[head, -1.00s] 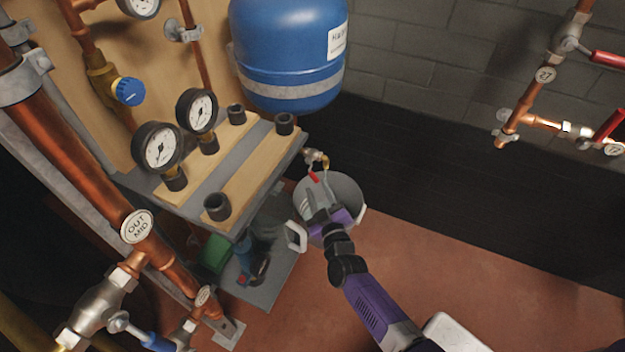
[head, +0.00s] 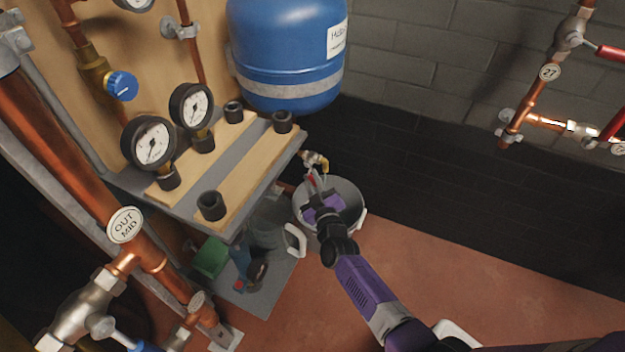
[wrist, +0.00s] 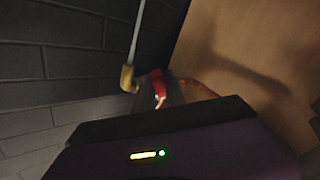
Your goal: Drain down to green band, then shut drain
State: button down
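The drain valve (head: 312,160) is a small brass tap under the shelf edge, with a yellowish spout (head: 324,167) and a red lever (head: 311,180). In the wrist view the spout (wrist: 128,78) has a thin pale stream at its mouth, and the red lever (wrist: 157,82) is beside it, just beyond my gripper. My gripper (head: 315,182) is over the bucket (head: 348,193), its fingertips close to the lever; contact and finger opening are unclear. Two round gauges, front (head: 148,143) and rear (head: 191,106), stand on the shelf. I cannot make out a green band on either.
Copper pipes with valves run at left (head: 60,150) and on the right wall (head: 535,105). A green object (head: 211,257) sits below the shelf. The reddish floor right of the bucket is clear.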

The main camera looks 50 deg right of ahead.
jog(key=shift+f+b, duration=0.2)
jog(key=shift+b, duration=0.2)
jog(key=shift+w+f+m+t+b, duration=0.2)
jog(key=shift+m+t+b, duration=0.15)
jog(key=shift+b, duration=0.5)
jog(key=shift+w+a+f+m+t+h+b, duration=0.1)
jog(key=shift+w+a+m+t+h+b, duration=0.1)
jog(key=shift+m+t+h+b, duration=0.35)
jog(key=shift+w+a+m+t+h, duration=0.15)
jog(key=shift+w+m+t+h, duration=0.2)
jog(key=shift+m+h, duration=0.65)
jog(key=shift+w+a+m+t+h, duration=0.15)
jog(key=shift+w+m+h, duration=0.25)
jog(key=shift+m, duration=1.1)
jog(key=shift+w+m+h, duration=0.1)
jog(key=shift+m+h, duration=0.3)
jog(key=shift+h, duration=0.05)
jog(key=c, duration=1.4)
grip_release()
jog(key=shift+v, duration=3.9)
